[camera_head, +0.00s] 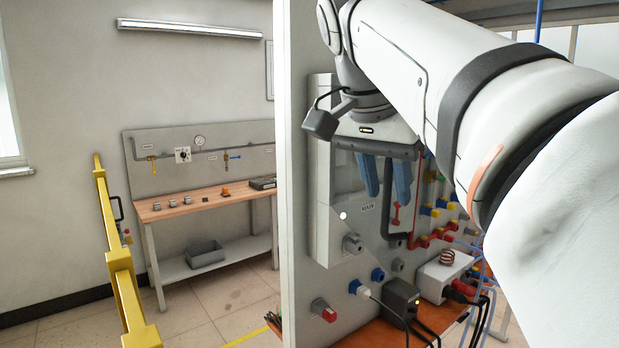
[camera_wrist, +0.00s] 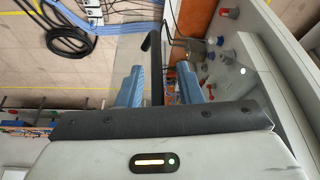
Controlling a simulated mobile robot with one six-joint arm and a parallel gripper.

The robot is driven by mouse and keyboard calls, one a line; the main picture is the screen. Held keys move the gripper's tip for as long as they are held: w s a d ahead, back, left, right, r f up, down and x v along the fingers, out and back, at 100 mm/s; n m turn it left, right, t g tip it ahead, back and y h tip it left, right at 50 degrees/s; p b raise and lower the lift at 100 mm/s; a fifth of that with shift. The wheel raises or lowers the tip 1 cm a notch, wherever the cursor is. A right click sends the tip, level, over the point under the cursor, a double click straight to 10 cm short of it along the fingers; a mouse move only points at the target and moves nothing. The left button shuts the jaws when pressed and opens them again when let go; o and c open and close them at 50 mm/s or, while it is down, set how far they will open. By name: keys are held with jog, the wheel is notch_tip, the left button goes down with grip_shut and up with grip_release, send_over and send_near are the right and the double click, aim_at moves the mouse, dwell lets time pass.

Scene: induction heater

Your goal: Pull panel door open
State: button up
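My gripper (camera_head: 387,196) points down in front of the wall panel, with two blue fingers apart. In the wrist view, my gripper (camera_wrist: 160,84) has a black bar handle (camera_wrist: 154,68) between its fingers, with gaps visible on both sides. The handle seems fixed to a clear panel door (camera_wrist: 128,40), which looks like a thin see-through sheet. In the head view, the dark handle (camera_head: 386,222) shows below and between the fingers. My arm and gripper hide part of the panel, and I cannot tell how far the door stands open.
The grey panel (camera_head: 330,275) carries a red switch (camera_head: 325,310), sockets and plugs. A black box (camera_head: 400,298) and cables sit on the wooden bench below. A yellow rail (camera_head: 122,270) and a workbench (camera_head: 210,203) stand at left, with open floor between the bench and the panel.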

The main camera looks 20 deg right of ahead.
jog(key=shift+f, duration=0.25)
grip_shut()
dwell(0.5)
